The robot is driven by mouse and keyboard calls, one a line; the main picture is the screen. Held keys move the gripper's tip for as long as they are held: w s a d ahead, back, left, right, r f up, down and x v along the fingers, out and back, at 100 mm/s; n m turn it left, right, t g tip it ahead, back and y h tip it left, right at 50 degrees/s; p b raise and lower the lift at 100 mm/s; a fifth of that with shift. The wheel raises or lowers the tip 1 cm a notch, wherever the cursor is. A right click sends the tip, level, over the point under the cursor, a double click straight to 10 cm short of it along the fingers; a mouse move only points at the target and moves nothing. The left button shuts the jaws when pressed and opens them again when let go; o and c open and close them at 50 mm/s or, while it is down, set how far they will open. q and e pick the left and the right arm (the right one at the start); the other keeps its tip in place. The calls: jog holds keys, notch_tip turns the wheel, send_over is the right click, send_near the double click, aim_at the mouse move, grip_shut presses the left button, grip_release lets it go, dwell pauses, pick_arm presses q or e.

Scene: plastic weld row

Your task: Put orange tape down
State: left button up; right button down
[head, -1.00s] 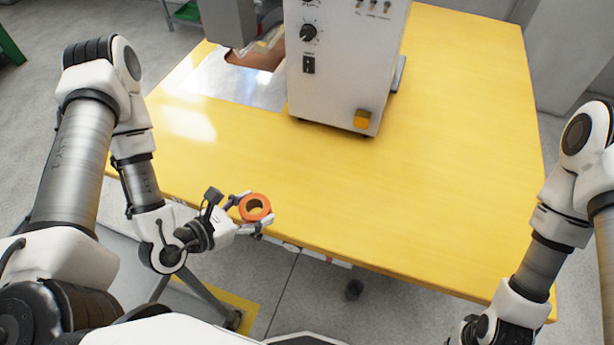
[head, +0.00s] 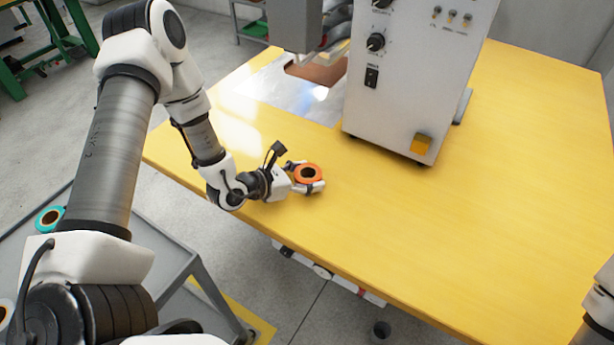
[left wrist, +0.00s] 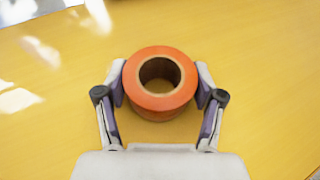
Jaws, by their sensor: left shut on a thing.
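The orange tape (head: 309,168) is a roll with a tan core, held flat at the left part of the yellow table (head: 490,215). My left gripper (head: 307,176) is shut on it. In the left wrist view the orange tape (left wrist: 160,106) sits between the two fingers of the left gripper (left wrist: 160,92), one on each side, with its hole facing the camera. Yellow tabletop shows all around it there. I cannot tell whether the roll touches the table or is just above it. My right gripper is out of the picture; only part of that arm shows at the right edge.
A white machine (head: 415,75) with knobs and a yellow button stands behind the tape. A metal plate (head: 262,92) lies to its left. A grey cart (head: 180,250) at lower left bears a teal roll (head: 50,217). The table is clear to the right.

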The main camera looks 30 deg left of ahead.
pick_arm(q)
jog(key=shift+f, duration=0.15)
jog(key=shift+f+b, duration=0.15)
jog(key=shift+b, duration=0.15)
jog(key=o, duration=1.2)
